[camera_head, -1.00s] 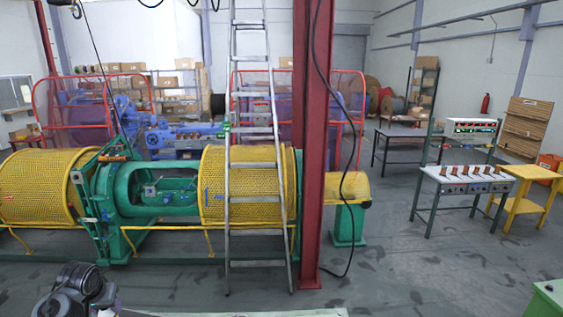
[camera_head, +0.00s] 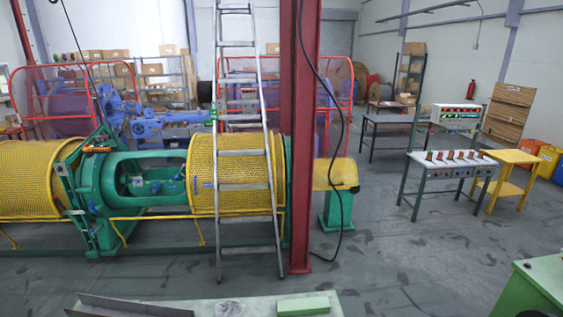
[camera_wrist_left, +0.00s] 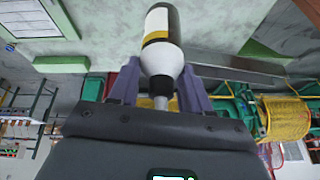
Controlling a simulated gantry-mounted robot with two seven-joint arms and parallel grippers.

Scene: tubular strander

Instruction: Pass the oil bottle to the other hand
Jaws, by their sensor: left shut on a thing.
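The oil bottle (camera_wrist_left: 160,52) shows in the left wrist view, with a dark and white body, a yellow band, a white shoulder and a thin nozzle. My left gripper (camera_wrist_left: 158,82) is shut on it, with a purple finger on either side of its shoulder and neck. Neither gripper nor the bottle shows in the head view. My right gripper is in no view.
A pale bench top (camera_head: 258,308) at the bottom of the head view bears a green block (camera_head: 303,305) and a metal angle piece (camera_head: 130,306). A green cabinet (camera_head: 540,284) stands at right. The ladder (camera_head: 245,150) and red column (camera_head: 300,140) stand ahead.

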